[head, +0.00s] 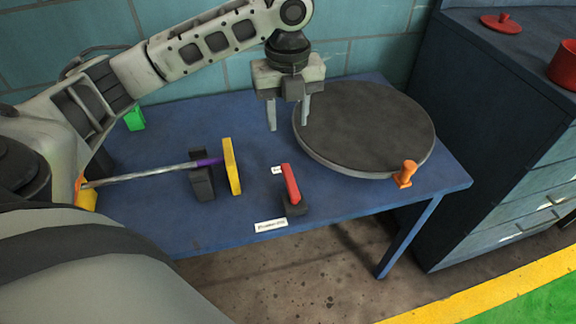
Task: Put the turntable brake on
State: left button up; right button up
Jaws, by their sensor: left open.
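The turntable (365,125) is a round dark-topped disc on the blue table. An orange knob (405,172) stands at its front right edge. A red lever (291,184) on a small dark base (296,207) is in front of the turntable, to its left; it looks like the brake lever. It leans away from me, toward a small white label (277,170). A larger white label (271,225) lies nearer the table's front edge; I cannot read either surely. My left gripper (288,126) is open and empty, fingers down, above the turntable's left edge and behind the lever. My right gripper is not in view.
A silver rod (140,175) with a purple section runs from a dark block (202,175) toward the left, beside a yellow upright plate (232,166). A green block (134,118) is at the back left. A dark cabinet (470,120) stands right of the table (340,205).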

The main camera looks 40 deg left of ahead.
aim_at(288, 173)
pick_arm(q)
notch_tip(288, 173, down, 15)
jog(key=shift+f, duration=0.1)
dwell(0.3)
grip_shut()
